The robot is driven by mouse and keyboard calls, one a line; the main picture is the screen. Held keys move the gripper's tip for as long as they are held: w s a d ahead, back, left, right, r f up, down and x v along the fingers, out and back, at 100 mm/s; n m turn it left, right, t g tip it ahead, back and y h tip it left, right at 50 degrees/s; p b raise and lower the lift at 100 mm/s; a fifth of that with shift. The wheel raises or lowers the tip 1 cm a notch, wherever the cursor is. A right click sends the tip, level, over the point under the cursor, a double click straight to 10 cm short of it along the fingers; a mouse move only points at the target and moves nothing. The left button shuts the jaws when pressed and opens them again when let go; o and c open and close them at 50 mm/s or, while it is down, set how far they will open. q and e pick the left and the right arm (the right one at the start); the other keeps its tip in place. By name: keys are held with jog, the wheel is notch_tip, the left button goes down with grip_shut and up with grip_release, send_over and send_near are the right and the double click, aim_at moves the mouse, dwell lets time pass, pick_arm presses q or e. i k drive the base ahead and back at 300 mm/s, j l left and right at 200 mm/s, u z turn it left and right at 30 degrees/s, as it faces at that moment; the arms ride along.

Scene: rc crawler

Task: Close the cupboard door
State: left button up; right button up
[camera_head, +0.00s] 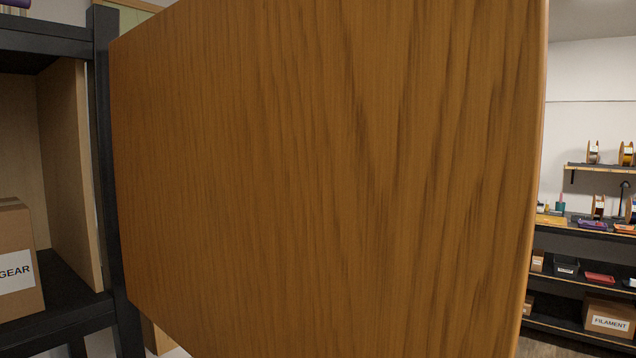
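The cupboard door (330,170) is a large brown wood-grain panel that fills most of the head view. It stands open, swung out toward me, with its far edge at the left beside the dark cupboard frame (108,180) and its near edge at the right. The cupboard's inside (75,160) shows at the left, with pale wooden walls and dark shelves. Neither of my grippers is in view. The door's handle, if any, does not show, and the door hides whatever is behind it.
A cardboard box (15,260) marked GEAR sits on a cupboard shelf at the left. Far right, dark shelves (575,236) hold spools, small trays and a cardboard box (608,318) marked FILAMENT. A strip of floor (545,347) shows at lower right.

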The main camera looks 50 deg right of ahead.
aim_at(294, 178)
jog(key=l+z, duration=0.65)
jog(key=l+u, duration=0.7)
jog(key=u, duration=0.15)
jog(key=k+l+u, duration=0.1)
jog(key=l+u, duration=0.35)
jog(key=u, duration=0.5)
